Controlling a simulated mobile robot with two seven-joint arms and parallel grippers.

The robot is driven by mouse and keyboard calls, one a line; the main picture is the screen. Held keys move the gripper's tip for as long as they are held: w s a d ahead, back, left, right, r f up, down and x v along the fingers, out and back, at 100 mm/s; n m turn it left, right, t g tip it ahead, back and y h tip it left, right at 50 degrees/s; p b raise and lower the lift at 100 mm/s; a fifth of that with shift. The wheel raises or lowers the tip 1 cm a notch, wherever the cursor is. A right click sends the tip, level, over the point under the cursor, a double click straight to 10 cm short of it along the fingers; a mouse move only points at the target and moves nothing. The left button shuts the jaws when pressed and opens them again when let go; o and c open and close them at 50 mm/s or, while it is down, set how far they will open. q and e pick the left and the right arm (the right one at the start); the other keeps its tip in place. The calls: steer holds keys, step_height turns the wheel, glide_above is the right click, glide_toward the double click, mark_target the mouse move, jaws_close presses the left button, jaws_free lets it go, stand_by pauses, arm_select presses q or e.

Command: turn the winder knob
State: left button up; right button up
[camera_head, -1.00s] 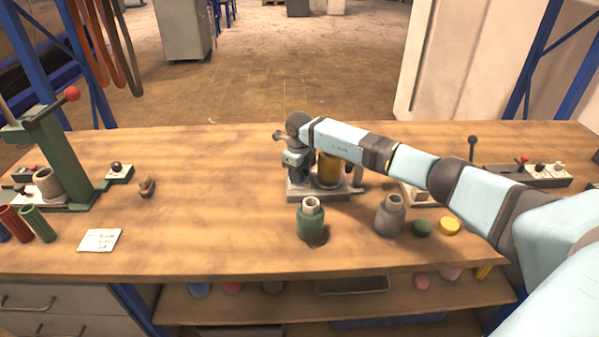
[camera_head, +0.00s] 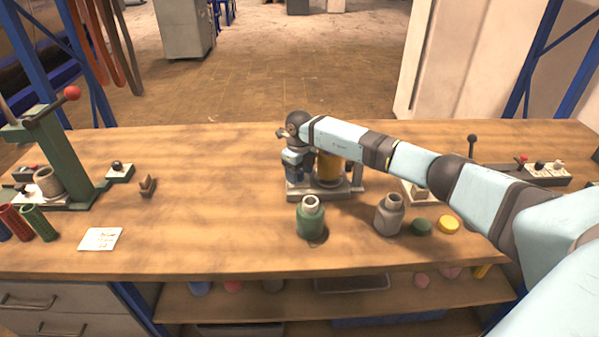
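The device that looks like the winder stands at the middle of the workbench, with an amber cylinder (camera_head: 328,170) on a grey base (camera_head: 325,194). My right arm reaches in from the right and passes over it. My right gripper (camera_head: 294,172) points down at the left side of the device, close to or on its blue parts. The fingertips are too small and covered to tell whether they are open or shut. I cannot make out the winder knob; the wrist and gripper cover that side. My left gripper is out of view.
A green press (camera_head: 62,155) stands at left. The bench left of the device is mostly clear.

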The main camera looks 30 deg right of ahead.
mark_target(299, 173)
step_height(299, 173, up, 14)
steer(key=shift+b, duration=0.35)
steer(key=shift+f, duration=0.1)
stand_by(0.6)
